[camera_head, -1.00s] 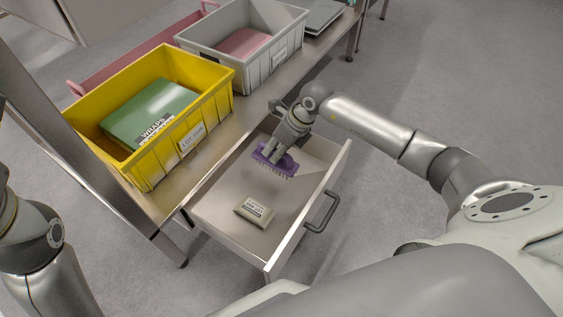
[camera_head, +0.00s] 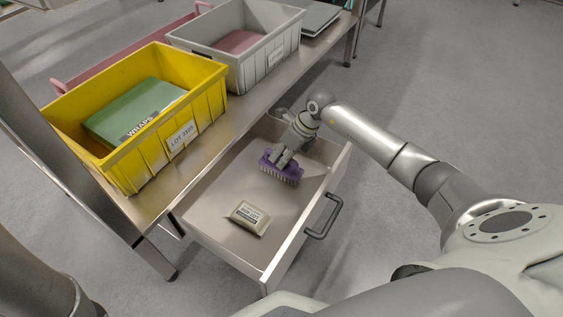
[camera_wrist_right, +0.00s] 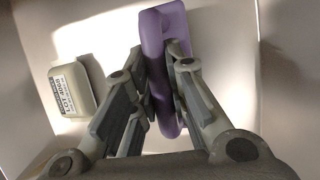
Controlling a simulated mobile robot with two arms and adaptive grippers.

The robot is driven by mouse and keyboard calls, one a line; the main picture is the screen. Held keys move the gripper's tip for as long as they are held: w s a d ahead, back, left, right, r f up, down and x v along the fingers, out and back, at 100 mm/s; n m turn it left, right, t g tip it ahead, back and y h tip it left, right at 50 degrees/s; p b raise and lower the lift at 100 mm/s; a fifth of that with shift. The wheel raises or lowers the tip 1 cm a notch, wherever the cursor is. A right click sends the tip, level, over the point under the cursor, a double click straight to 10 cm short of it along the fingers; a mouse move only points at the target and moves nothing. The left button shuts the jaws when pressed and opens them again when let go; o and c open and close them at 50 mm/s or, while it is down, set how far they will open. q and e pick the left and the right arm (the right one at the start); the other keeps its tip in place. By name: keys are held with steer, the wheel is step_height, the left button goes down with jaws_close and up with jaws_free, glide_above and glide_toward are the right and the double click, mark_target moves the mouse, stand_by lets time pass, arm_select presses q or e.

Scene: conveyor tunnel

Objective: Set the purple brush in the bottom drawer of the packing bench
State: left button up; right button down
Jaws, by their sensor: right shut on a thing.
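The purple brush (camera_head: 282,168) is in my right gripper (camera_head: 284,157), bristles down, inside the open drawer (camera_head: 217,226) of the packing bench. I cannot tell whether the bristles touch the drawer floor. In the right wrist view the gripper (camera_wrist_right: 160,95) is shut on the brush (camera_wrist_right: 165,40), one finger on each side of its body. A small beige labelled packet (camera_head: 249,217) lies on the drawer floor, apart from the brush; it also shows in the right wrist view (camera_wrist_right: 72,90). My left gripper is out of view.
On the bench top (camera_head: 157,198) above the drawer stand a yellow bin (camera_head: 205,115) with a green item (camera_head: 128,108) and a grey bin (camera_head: 266,70) with a pink item (camera_head: 240,42). The drawer handle (camera_head: 325,217) is on its front. Bare drawer floor lies between brush and packet.

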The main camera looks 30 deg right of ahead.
steer(key=shift+f, duration=0.35)
steer(key=shift+r, duration=0.1)
steer(key=shift+f, duration=0.2)
steer(key=c, duration=1.4)
jaws_free()
steer(key=shift+c, duration=0.2)
steer(key=shift+r, duration=0.15)
